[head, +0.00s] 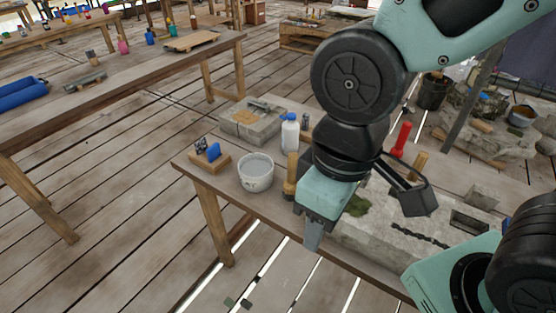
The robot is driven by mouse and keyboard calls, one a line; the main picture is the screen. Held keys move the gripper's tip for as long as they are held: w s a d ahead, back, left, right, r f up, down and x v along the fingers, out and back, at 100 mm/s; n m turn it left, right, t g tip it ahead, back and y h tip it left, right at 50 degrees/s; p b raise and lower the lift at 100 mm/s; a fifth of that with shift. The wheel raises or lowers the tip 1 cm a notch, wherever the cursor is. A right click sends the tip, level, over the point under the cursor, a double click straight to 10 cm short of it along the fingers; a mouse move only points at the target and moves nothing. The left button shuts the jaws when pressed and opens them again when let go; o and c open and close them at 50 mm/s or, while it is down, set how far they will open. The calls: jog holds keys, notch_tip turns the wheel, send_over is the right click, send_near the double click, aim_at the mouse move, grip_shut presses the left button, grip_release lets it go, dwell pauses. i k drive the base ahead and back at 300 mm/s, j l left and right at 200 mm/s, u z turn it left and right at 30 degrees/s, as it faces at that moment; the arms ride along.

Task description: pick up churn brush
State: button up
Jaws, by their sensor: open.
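A tool with an upright tan handle (292,169) and a wider brown lower end stands on the near wooden table, between the white bucket and my gripper. It looks most like the churn brush, but its bristles cannot be made out. My gripper (314,232) is open and points down at the table's front edge, just right of and nearer than this tool. No object shows in its jaws, though my own wrist hides part of them. The gripper appears apart from the tool, but the depth between them is hard to judge.
A white bucket (256,173), a white bottle (290,134) and a blue item on a wooden block (209,161) stand close left. A stone slab (250,122) lies behind. A red-handled tool (401,138) stands right. Another long table (120,88) is at left; plank floor lies between.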

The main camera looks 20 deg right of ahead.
aim_at(290, 184)
jog(key=i+j+u, duration=0.1)
jog(key=u, duration=0.3)
jog(key=i+u, duration=0.1)
jog(key=u, duration=0.25)
jog(key=i+u, duration=0.15)
jog(key=u, duration=0.25)
